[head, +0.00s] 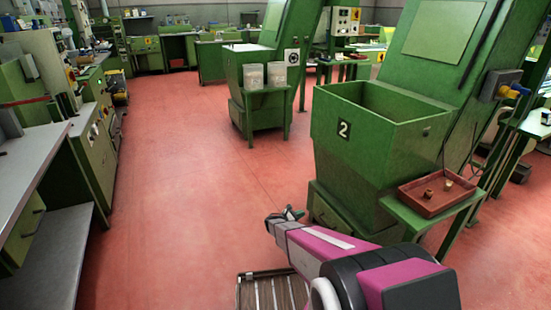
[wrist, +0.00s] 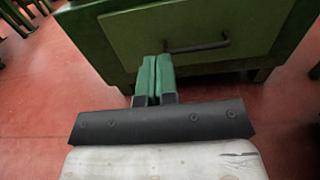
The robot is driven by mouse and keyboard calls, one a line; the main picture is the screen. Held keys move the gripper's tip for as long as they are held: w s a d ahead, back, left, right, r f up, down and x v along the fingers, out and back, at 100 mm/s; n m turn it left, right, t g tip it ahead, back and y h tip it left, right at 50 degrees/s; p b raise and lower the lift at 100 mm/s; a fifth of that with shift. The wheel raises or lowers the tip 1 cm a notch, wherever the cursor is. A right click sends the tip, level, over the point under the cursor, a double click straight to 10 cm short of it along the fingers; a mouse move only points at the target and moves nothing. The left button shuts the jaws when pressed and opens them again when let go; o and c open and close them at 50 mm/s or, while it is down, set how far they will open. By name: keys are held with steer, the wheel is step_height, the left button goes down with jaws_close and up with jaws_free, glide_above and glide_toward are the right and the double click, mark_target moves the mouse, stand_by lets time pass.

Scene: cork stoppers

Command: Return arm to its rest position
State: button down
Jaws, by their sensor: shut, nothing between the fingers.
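My gripper (wrist: 153,84) has green fingers that lie together with nothing between them in the wrist view. In the head view my gripper (head: 292,213) is at the end of my pink and grey arm, low over the red floor. It is left of the green hopper marked 2 (head: 375,155). In the wrist view the fingers point at the green lower front of a machine, with a drawer and dark handle (wrist: 197,46).
A red tray (head: 418,207) holding a few cork-coloured pieces sits on a green stand right of my arm. A second hopper with two pale bins (head: 252,76) stands farther back. Grey benches (head: 38,160) line the left. The red floor (head: 190,190) between is clear.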

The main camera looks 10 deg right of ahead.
steer(key=s+r+m+g+y, duration=0.65)
steer(key=s+r+m, duration=0.45)
steer(key=s+r, duration=0.25)
steer(key=s+a+r+m+y, duration=0.9)
steer(key=s+r+m+y, duration=0.1)
steer(key=s+r, duration=0.3)
steer(key=shift+s+r+m+t+y, duration=0.3)
steer(key=shift+s+r+t+y, duration=0.1)
steer(key=shift+s+t, duration=0.1)
